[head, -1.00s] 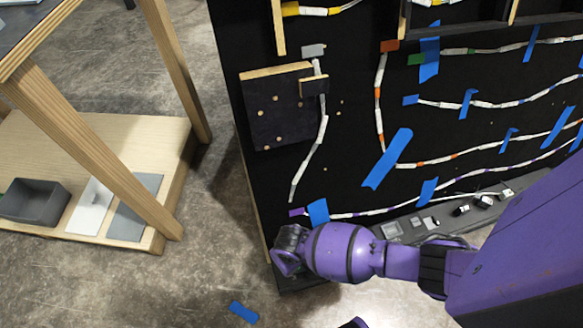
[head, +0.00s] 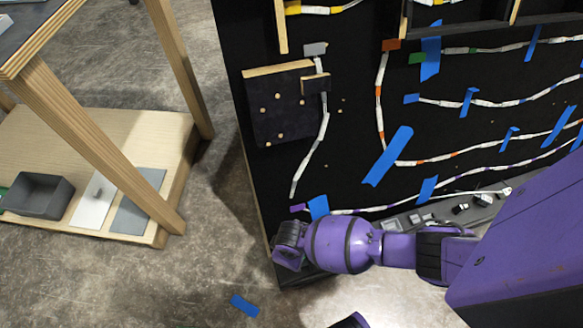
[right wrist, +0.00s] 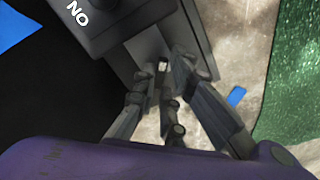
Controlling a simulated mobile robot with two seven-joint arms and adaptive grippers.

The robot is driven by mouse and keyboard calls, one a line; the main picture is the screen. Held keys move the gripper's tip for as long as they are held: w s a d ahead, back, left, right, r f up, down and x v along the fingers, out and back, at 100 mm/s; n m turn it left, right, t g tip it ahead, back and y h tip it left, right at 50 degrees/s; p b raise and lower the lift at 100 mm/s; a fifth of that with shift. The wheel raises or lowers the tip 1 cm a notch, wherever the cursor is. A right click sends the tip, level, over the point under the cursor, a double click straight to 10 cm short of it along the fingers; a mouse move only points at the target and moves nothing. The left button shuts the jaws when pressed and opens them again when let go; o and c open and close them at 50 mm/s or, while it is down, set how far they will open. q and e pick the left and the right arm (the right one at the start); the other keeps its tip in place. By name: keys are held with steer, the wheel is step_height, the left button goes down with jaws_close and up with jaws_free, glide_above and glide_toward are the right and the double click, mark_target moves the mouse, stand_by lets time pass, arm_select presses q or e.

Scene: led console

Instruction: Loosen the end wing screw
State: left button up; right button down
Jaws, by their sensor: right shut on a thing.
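In the right wrist view a dark grey box (right wrist: 150,45) with the white letters "NO" fills the top middle. My right gripper (right wrist: 162,78) is at its near end, with its fingers closed in on a small part there. That part is the end wing screw (right wrist: 163,66), of which only a little shows between the fingertips; its shape is mostly hidden. In the head view my purple right arm reaches in from the right, low along the black board, and its fingers are hidden. My left gripper is not in view.
The black board (head: 350,130) carries taped wires and a small dark wooden block panel (head: 275,110). A grey ledge (head: 400,222) with small connectors runs along its foot. A wooden table with a low shelf (head: 130,130) stands at left. Blue tape (head: 244,305) lies on open floor.

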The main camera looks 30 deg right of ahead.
steer(key=n, duration=0.4)
steer(key=shift+n, duration=0.5)
steer(key=n, duration=0.4)
steer(key=shift+n, duration=0.4)
steer(key=c, duration=1.6)
jaws_free()
steer(key=shift+r, duration=0.1)
